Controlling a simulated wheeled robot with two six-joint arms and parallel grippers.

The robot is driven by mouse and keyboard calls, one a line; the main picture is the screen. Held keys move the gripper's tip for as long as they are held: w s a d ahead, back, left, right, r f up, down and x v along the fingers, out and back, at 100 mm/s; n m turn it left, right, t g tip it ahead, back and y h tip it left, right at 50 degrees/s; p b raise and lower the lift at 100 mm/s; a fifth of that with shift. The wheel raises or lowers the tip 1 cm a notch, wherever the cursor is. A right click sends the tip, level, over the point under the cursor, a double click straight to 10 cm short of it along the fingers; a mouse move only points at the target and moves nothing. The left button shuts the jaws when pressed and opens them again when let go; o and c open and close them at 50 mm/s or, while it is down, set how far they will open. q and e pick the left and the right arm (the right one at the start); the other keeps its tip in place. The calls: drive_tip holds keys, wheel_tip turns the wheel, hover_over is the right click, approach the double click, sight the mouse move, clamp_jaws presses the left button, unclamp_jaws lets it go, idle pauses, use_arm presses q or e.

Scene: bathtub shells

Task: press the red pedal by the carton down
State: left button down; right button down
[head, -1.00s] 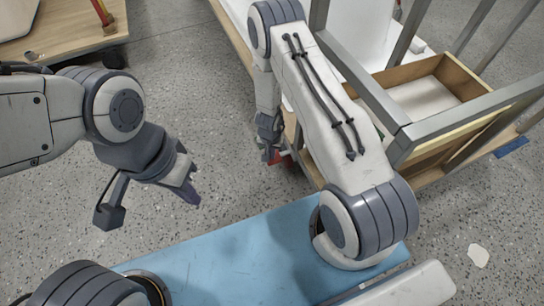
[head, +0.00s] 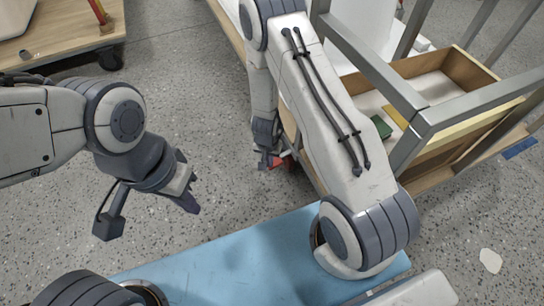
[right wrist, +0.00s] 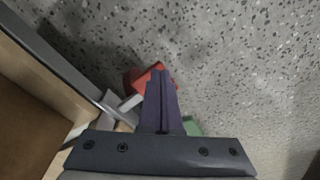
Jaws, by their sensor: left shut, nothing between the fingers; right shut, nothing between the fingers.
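The red pedal (head: 281,162) is low beside the wooden frame, partly hidden by my right gripper and arm in the head view. It also shows in the right wrist view as a red shape (right wrist: 138,79), with a pale bar at its left. My right gripper (head: 265,163) is shut and empty, pointing down close to the pedal. In the right wrist view its fingertips (right wrist: 161,74) overlap the pedal's right part; I cannot tell if they touch. My left gripper (head: 189,204) is shut and empty over the floor, away from the pedal. I cannot make out a carton for sure.
A wooden open box (head: 452,72) stands within a grey metal frame (head: 375,75) at right, holding a green piece (head: 381,127) and a yellow piece. A small green thing (right wrist: 192,126) shows beside my right fingers. Speckled floor (head: 190,70) at left is clear.

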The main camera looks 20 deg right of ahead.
drive_tip(key=shift+r, duration=0.1)
wheel_tip(320, 180, up, 10)
drive_tip(key=p, duration=0.8)
drive_tip(key=shift+s+a+p, duration=0.3)
drive_tip(key=shift+s+p, duration=0.05)
drive_tip(key=shift+s, duration=0.1)
drive_tip(key=shift+r, duration=0.15)
